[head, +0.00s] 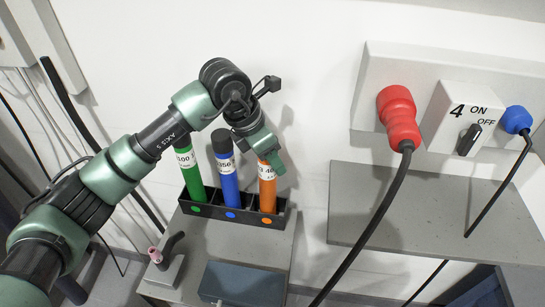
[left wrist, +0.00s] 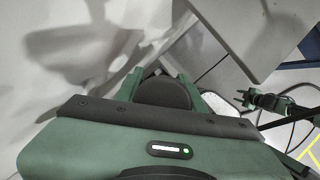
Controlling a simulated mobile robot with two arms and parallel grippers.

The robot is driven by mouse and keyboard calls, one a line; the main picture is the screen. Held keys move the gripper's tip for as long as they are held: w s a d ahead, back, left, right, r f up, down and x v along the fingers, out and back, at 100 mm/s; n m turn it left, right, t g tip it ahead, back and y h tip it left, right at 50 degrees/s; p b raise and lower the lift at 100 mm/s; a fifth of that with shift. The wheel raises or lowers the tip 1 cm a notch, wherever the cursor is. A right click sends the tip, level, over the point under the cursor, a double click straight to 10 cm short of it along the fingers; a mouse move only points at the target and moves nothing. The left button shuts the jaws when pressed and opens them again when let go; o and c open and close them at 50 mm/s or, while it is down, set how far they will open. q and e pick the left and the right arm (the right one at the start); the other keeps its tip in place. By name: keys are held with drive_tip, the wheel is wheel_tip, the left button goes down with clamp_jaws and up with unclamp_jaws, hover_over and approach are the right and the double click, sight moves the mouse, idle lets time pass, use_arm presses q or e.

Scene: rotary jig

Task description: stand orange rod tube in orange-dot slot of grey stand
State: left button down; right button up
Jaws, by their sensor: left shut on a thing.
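The orange rod tube (head: 267,192) stands about upright at the orange-dot slot of the dark grey stand (head: 232,216), above the orange dot (head: 267,221). Its lower end is behind the stand's front wall, so I cannot tell whether it rests on the bottom. My left gripper (head: 268,156) is shut on the tube near its top. In the left wrist view, the tube's black cap (left wrist: 164,92) sits between the green fingers. A small green shape at the right, seemingly my right gripper (left wrist: 262,101), is too small to read.
A green tube (head: 190,173) and a blue tube (head: 227,180) stand in the other slots. The stand is on a grey bench (head: 190,240) with a blue-grey box (head: 242,284) in front. A red plug (head: 399,115) with a hanging black cable is at the right.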

use_arm(q)
drive_tip(key=c, duration=0.9)
unclamp_jaws()
drive_tip(key=shift+b+v, duration=1.6)
drive_tip(key=shift+v, duration=4.5)
